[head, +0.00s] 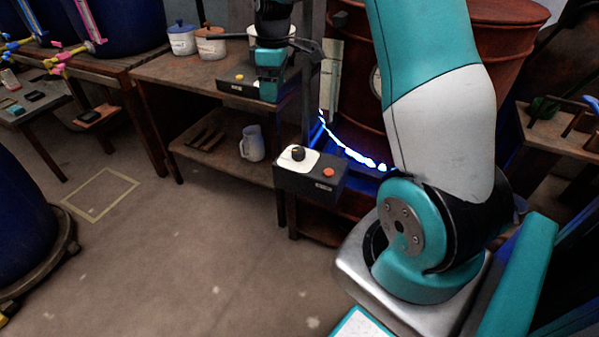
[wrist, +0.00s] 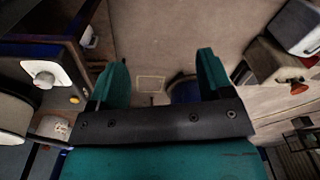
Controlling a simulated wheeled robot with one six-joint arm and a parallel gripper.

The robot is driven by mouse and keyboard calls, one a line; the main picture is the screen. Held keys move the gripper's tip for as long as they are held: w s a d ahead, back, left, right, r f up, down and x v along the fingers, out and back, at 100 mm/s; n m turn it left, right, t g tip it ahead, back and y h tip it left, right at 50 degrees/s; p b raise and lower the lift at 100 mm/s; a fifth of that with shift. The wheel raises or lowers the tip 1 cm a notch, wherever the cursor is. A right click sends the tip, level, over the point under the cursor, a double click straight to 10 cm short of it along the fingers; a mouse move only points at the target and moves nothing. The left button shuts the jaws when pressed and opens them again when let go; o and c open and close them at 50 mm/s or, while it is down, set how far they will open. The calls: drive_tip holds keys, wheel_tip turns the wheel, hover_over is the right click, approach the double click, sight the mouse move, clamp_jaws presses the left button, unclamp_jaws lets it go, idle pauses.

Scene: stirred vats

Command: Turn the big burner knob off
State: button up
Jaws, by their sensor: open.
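A dark control box (head: 310,178) stands in front of the large red vat. It carries a black knob (head: 298,153) on a white plate and a red button (head: 328,172). Blue flames (head: 365,160) burn under that vat, so this looks like the big burner's knob. My gripper (head: 269,88) is up and left of this box, in front of a second control box (head: 238,78). In the wrist view my gripper (wrist: 162,80) has its fingers apart with nothing between them.
The second box, on the wooden table, has a yellow button; its pale knob (wrist: 44,79) shows left of my fingers. Two lidded pots (head: 182,38) stand behind it. A jug (head: 252,143) sits on the lower shelf. The floor (head: 190,240) in front is clear.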

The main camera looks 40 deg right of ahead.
drive_tip(key=b, duration=0.2)
hover_over(298, 150)
wheel_tip(298, 150, down, 8)
wheel_tip(298, 150, down, 17)
drive_tip(key=shift+r+b, duration=0.1)
drive_tip(key=shift+b, duration=1.1)
drive_tip(key=shift+c, duration=0.4)
drive_tip(key=c, duration=0.8)
drive_tip(key=shift+c, duration=0.2)
